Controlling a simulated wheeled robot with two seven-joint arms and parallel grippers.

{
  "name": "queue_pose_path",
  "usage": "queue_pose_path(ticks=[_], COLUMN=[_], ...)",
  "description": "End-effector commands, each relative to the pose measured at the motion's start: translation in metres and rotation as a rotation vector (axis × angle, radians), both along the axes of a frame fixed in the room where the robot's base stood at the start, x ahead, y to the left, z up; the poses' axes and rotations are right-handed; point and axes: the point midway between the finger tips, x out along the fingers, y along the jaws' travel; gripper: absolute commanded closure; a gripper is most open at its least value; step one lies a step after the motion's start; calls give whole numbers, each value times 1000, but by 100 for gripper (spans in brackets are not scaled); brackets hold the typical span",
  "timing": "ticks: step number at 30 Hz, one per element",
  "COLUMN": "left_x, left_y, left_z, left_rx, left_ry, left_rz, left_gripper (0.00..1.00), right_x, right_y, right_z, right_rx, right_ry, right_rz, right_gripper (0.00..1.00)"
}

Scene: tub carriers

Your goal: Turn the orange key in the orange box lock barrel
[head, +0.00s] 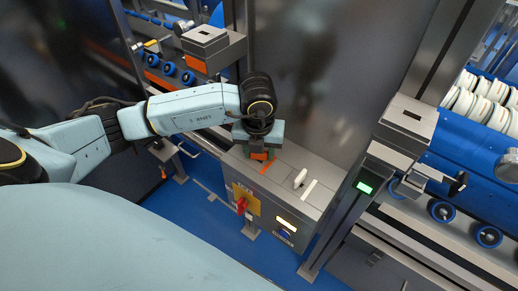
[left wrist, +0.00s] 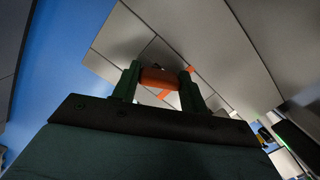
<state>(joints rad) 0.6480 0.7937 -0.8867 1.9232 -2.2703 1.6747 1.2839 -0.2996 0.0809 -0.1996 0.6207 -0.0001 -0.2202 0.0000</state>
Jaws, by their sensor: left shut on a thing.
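My left gripper (head: 259,156) points down over the top of a grey box (head: 285,192). In the left wrist view its two dark green fingers (left wrist: 160,82) are closed on the orange key (left wrist: 158,76), whose orange grip spans the gap between them. In the head view only a bit of the key (head: 258,156) shows below the gripper. An orange strip (head: 268,168) lies on the box top beside it. The lock barrel is hidden under the gripper and key, so I cannot tell how far the key sits in it. My right gripper is not in view.
A white key-like piece (head: 300,178) and a white strip (head: 311,189) are on the same box top, to the right. The box front has a red switch (head: 242,205) on a yellow plate. A post with a green display (head: 364,188) stands at right, before a blue conveyor.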

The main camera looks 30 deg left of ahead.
Motion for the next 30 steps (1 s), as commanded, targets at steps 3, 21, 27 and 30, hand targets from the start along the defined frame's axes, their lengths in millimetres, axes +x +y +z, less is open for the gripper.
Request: queue_pose_path(ticks=[3,21,27,30], left_x=[0,0,0,0], left_y=[-1,-1,-1,0], left_z=[2,3,2,2], left_rx=[-2,-2,-2,-1], left_ry=[0,1,1,-1], left_rz=[146,401,599,641], left_gripper=[82,82,82,82], right_x=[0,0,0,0], right_y=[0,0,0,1], right_z=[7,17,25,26], right_rx=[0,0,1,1], right_ry=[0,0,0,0], right_rz=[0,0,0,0], right_gripper=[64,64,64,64])
